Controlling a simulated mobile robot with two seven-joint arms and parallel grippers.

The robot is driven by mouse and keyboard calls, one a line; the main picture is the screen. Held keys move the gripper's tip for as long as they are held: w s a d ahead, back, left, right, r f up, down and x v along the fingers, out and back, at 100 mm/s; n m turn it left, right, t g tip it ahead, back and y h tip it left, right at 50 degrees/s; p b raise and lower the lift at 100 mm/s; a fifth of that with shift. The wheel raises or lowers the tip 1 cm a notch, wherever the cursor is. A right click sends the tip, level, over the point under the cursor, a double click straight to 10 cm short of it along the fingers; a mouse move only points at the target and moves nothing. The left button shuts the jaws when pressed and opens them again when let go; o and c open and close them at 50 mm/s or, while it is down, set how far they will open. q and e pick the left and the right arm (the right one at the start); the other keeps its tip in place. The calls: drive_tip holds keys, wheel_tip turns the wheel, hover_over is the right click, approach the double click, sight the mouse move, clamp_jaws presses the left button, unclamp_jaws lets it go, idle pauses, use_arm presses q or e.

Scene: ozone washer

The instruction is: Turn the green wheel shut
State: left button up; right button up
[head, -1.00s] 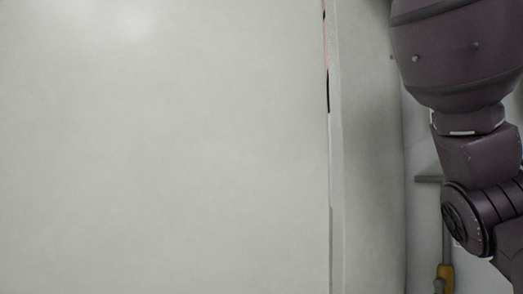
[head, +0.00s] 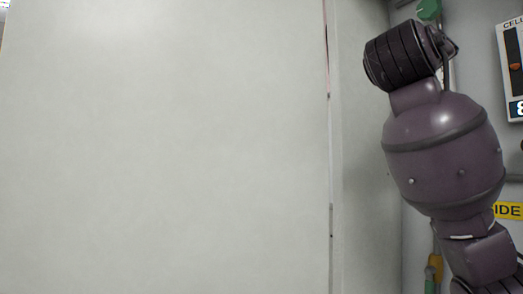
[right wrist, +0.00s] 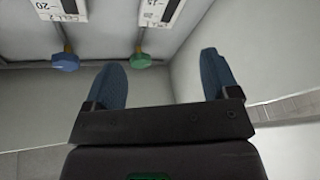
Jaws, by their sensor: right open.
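The green wheel (head: 428,9) is at the top right of the head view, just beyond the end of my right arm. It also shows in the right wrist view (right wrist: 140,60), below a white gauge panel. My right gripper (right wrist: 163,75) is open and empty, with its two blue fingers apart. In that view the wheel lies ahead, between the fingers but nearer the left one, with no visible contact. My arm hides part of what is below the wheel in the head view. My left gripper is not in view.
A blue wheel (right wrist: 66,62) is left of the green one in the right wrist view. A large white panel (head: 170,150) fills the head view's left.

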drive_tip(key=w+f+n+y, duration=0.2)
drive_tip(key=w+f, duration=0.2)
drive_tip(key=f, duration=0.5)
drive_tip(key=w+f+n+y, duration=0.2)
drive_tip(key=w+f, duration=0.2)
drive_tip(key=f, duration=0.4)
wheel_tip(320, 180, down, 25)
drive_tip(key=n+g+y, duration=0.2)
drive_tip(key=y, duration=0.2)
drive_tip(key=s+f+g+y, duration=0.1)
drive_tip(key=s+f+g, duration=0.1)
drive_tip(key=s+f, duration=0.45)
drive_tip(key=s+d+f+g+y, duration=0.1)
drive_tip(key=s+f, duration=0.2)
drive_tip(key=f, duration=0.7)
drive_tip(key=s+f+g+y, duration=0.15)
drive_tip(key=s+f, duration=0.25)
drive_tip(key=f, duration=0.5)
drive_tip(key=s+a+f+m+g+y, duration=0.1)
drive_tip(key=s+f+g, duration=0.1)
drive_tip(key=s+f, duration=0.65)
drive_tip(key=s+a+f+m+g+y, duration=0.1)
drive_tip(key=s+f+m+g+y, duration=0.15)
drive_tip(key=s, duration=1.15)
drive_tip(key=w+f+n+t, duration=0.1)
drive_tip(key=w+f+t, duration=0.7)
drive_tip(key=f, duration=0.2)
drive_tip(key=shift+f+n, duration=0.2)
drive_tip(key=shift+n, duration=0.15)
